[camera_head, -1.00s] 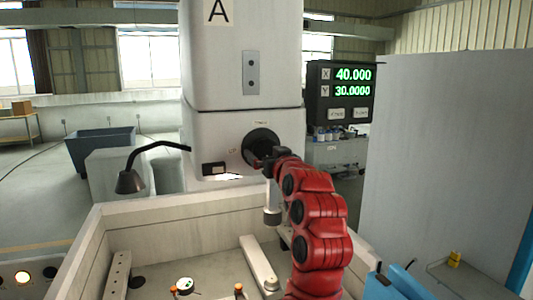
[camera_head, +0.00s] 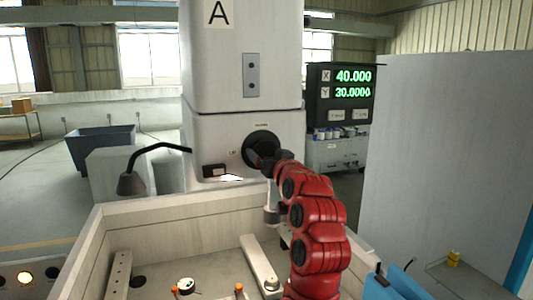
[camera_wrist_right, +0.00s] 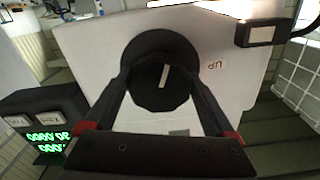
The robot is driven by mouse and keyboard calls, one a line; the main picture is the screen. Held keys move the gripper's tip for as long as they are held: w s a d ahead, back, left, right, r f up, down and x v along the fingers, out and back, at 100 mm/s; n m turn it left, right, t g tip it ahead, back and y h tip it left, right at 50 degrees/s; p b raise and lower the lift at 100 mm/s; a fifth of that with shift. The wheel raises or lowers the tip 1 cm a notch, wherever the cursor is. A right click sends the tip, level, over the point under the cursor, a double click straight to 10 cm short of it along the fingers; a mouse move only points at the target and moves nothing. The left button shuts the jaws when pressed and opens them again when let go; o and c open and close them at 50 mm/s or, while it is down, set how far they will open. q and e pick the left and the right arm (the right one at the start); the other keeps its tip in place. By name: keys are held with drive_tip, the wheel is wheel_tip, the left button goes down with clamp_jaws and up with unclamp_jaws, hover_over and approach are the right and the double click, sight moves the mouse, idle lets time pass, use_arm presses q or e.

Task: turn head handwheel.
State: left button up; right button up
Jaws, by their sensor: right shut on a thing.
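The head handwheel (camera_head: 259,147) is a round black knob on the front of the grey machine head (camera_head: 215,130). My right gripper (camera_head: 272,160) is at the handwheel, at the end of the red arm. In the right wrist view the handwheel (camera_wrist_right: 162,77) shows a pale line on its face, tilted slightly from upright. The two black fingers of my right gripper (camera_wrist_right: 163,90) lie on either side of the knob and are shut on it. A label "UP" is beside it. My left gripper is not in view.
A black lamp (camera_head: 132,183) bends in at left. The open tank (camera_head: 190,225) lies below, with clamps and small parts in it. A grey panel (camera_head: 440,150) stands at right.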

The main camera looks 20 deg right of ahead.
drive_tip(key=m+p, duration=0.2)
drive_tip(key=m, duration=0.1)
drive_tip(key=shift+a+r+m, duration=0.1)
drive_tip(key=shift+r+m, duration=0.1)
drive_tip(key=shift+m, duration=0.1)
drive_tip(key=m+p, duration=0.2)
drive_tip(key=m, duration=0.1)
drive_tip(key=shift+m+p, duration=0.3)
drive_tip(key=m+p, duration=0.3)
drive_tip(key=m, duration=0.1)
drive_tip(key=shift+r, duration=0.1)
drive_tip(key=shift+m+p, duration=0.85)
drive_tip(key=shift+m, duration=0.35)
drive_tip(key=shift+f, duration=0.2)
drive_tip(key=o, duration=1.1)
drive_tip(key=shift+s, duration=0.1)
